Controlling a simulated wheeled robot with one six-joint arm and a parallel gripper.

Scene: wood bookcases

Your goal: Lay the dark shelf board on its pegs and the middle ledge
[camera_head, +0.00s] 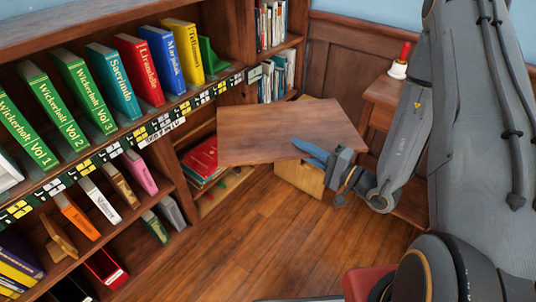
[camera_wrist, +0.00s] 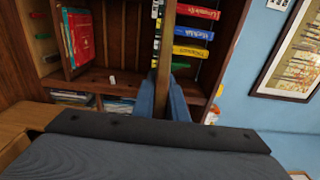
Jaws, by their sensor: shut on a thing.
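The dark shelf board (camera_head: 285,128) is a flat brown plank, held roughly level in the air in front of the bookcase corner. My gripper (camera_head: 314,152) has blue fingers shut on the board's near right edge. In the wrist view the board (camera_wrist: 166,45) shows edge-on as a narrow upright strip between the fingers (camera_wrist: 162,98). The bookcase (camera_head: 200,101) stands left of and behind the board. The board hides part of its lower right bay. I cannot make out the pegs or the middle ledge for certain.
Red books (camera_head: 201,155) lie low in the bay left of the board. Colored volumes (camera_head: 137,68) fill the upper shelf. A light wooden box (camera_head: 300,178) stands below the board. A side table (camera_head: 383,92) with a red-handled bell (camera_head: 399,66) is at right. The front floor is clear.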

